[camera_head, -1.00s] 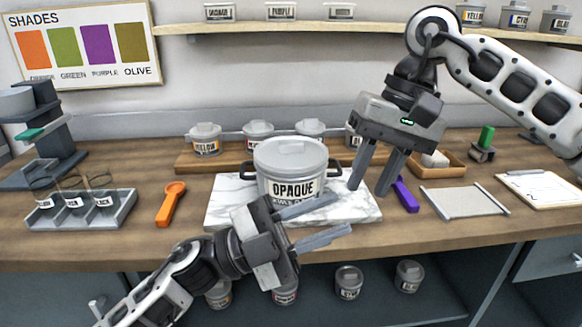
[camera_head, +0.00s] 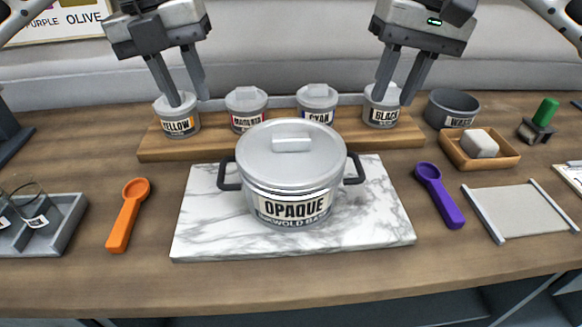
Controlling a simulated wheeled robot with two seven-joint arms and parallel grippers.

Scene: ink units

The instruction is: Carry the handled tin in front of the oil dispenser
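The handled tin (camera_head: 292,175) is a large grey lidded pot labelled OPAQUE, with a dark handle on its left and another on its right. It stands upright on a white marble slab (camera_head: 200,235). My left gripper (camera_head: 188,101) is open and empty, pointing down near the yellow tin, behind and left of the handled tin. My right gripper (camera_head: 393,101) is open and empty, pointing down near the black tin, behind and right of it. Neither gripper appears to touch the handled tin. I cannot identify an oil dispenser in view.
Behind the slab, a wooden riser (camera_head: 210,147) holds yellow, magenta, cyan and black tins. An orange scoop (camera_head: 128,215) and a glass tray (camera_head: 68,222) are left. A purple scoop (camera_head: 440,195), soap dish (camera_head: 500,158) and grey mat (camera_head: 520,210) are right. The front counter strip is clear.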

